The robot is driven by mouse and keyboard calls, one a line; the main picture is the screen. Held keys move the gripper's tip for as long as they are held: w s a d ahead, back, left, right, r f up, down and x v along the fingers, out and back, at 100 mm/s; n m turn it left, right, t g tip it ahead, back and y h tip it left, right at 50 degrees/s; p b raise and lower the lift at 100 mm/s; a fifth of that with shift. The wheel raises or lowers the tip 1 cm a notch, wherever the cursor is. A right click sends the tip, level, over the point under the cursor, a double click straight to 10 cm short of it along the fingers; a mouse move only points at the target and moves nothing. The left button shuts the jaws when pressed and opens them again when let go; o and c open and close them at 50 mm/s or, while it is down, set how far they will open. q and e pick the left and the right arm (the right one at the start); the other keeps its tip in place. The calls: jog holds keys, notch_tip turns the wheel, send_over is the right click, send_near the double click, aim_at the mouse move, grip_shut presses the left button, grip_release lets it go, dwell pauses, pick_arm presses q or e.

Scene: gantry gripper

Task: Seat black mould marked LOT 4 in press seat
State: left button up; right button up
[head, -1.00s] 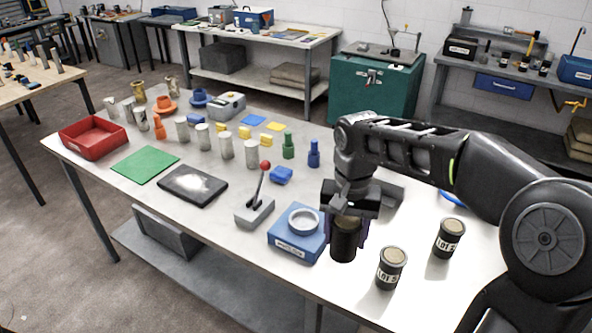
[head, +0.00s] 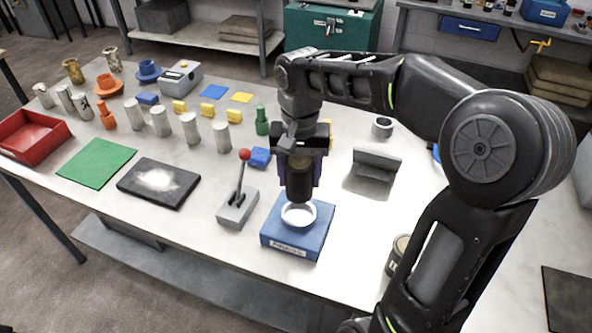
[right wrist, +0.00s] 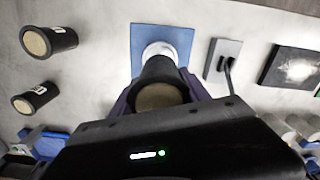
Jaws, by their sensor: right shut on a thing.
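My right gripper (head: 300,178) is shut on a black mould (head: 299,186) and holds it upright. The mould's lower end is just above or at the back of the white ring (head: 298,214) of the blue press seat (head: 283,240); I cannot tell the gap. In the right wrist view the tan-topped held mould (right wrist: 160,96) is between the purple fingers, and the blue seat (right wrist: 140,40) with its ring lies just beyond. No label shows on the held mould, so its lot cannot be read. My left gripper is not in view.
A grey lever with a red knob (head: 244,155) stands left of the seat. A grey angled block (head: 375,165) is behind right. Two other black moulds (right wrist: 48,42) (right wrist: 35,98) stand apart from the seat. A dark plate (head: 158,182) and green mat (head: 97,163) lie left.

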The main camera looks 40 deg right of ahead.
aim_at(299, 193)
jog(key=shift+f+b, duration=2.3)
jog(key=shift+f, duration=0.6)
jog(key=shift+f+b, duration=1.15)
jog(key=shift+f, duration=0.3)
jog(key=o, duration=1.6)
